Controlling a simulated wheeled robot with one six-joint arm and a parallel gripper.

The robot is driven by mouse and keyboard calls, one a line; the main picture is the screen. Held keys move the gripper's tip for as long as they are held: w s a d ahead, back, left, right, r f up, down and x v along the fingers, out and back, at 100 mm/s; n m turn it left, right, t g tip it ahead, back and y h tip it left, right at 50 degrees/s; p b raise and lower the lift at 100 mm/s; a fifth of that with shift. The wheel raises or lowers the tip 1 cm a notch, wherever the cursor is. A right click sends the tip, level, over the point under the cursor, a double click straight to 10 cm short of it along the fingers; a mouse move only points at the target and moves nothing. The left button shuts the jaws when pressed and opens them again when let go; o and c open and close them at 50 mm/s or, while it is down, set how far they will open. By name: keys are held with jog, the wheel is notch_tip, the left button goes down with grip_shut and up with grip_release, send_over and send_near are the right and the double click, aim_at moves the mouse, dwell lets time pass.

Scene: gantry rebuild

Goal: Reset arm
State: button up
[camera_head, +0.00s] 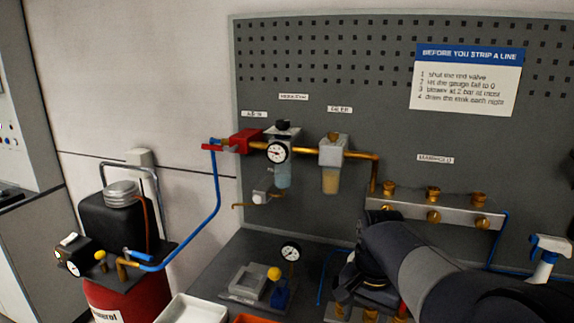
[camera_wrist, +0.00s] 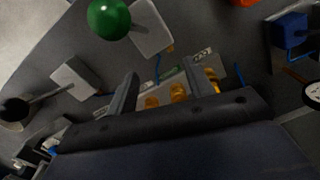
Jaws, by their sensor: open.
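My arm (camera_head: 425,265) reaches in from the lower right in the head view, over the bench in front of the grey pegboard. My gripper (camera_head: 358,288) is at its end, low above the bench below the brass manifold (camera_head: 433,205). Its far side is partly hidden. In the wrist view my gripper (camera_wrist: 160,82) shows two dark fingers spread apart, with no object clearly held between them. Beyond the fingers is a pale block with several brass fittings (camera_wrist: 178,92). I cannot tell how far it is from the fingertips.
A red compressor (camera_head: 125,300) stands left, with a blue hose (camera_head: 217,190) to the regulator (camera_head: 281,155). A gauge (camera_head: 291,252), a yellow-knobbed part (camera_head: 274,273) and a white tray (camera_head: 192,309) are left of my gripper. A spray bottle (camera_head: 545,258) stands right. A green ball (camera_wrist: 109,18) shows in the wrist view.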

notch_tip(320, 180, up, 11)
dwell(0.4)
jog(key=shift+d+f, duration=0.1)
jog(key=shift+f, duration=0.1)
